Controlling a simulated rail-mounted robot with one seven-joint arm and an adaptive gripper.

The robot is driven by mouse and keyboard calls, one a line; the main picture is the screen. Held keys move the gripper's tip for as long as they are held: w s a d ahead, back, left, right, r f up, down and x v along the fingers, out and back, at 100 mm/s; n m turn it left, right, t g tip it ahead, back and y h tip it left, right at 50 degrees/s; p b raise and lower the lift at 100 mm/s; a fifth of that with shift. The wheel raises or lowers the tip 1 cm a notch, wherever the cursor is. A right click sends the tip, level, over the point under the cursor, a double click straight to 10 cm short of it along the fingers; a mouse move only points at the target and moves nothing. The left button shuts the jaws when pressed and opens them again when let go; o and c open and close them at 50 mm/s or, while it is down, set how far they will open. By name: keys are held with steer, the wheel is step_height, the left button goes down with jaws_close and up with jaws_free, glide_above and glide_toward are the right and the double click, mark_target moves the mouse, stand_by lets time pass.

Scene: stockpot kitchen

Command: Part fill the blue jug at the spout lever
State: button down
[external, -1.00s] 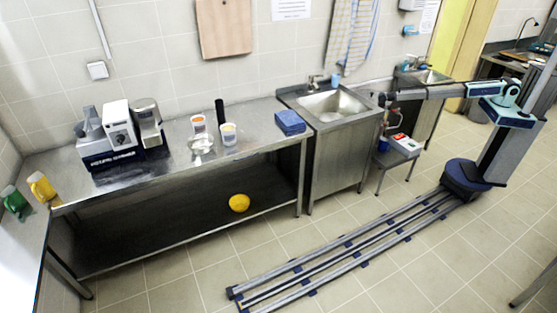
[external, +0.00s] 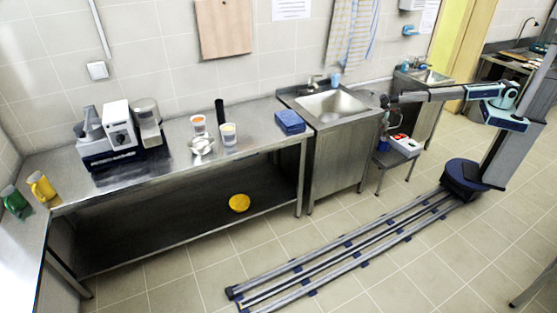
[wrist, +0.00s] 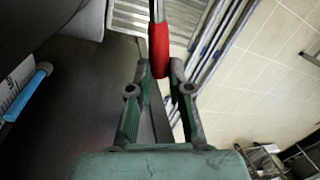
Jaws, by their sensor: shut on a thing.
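The blue jug (external: 383,144) appears as a small dark blue vessel at the left side of the low side table, below my gripper. Its contents cannot be seen. In the wrist view my gripper (wrist: 160,75) is shut on a red grip (wrist: 159,50) at the end of a thin metal rod, which looks like the spout lever. In the external view my gripper (external: 386,103) is small, at the end of the level arm just right of the sink. The spout's outlet is too small to make out.
The low side table (external: 395,158) also carries a white and red box (external: 401,139). The sink cabinet (external: 339,160) stands close to its left. A light-blue bar (wrist: 28,90) shows at the wrist view's left. The floor in front is clear apart from my rail.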

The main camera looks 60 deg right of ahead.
stand_by(0.3)
steer(key=c, duration=1.1)
jaws_free()
steer(key=r, duration=0.4)
steer(key=w+r, duration=0.1)
steer(key=r, duration=0.3)
steer(key=w+r, duration=0.1)
steer(key=r, duration=0.2)
steer(key=shift+d+r, duration=0.35)
steer(key=shift+r, duration=0.05)
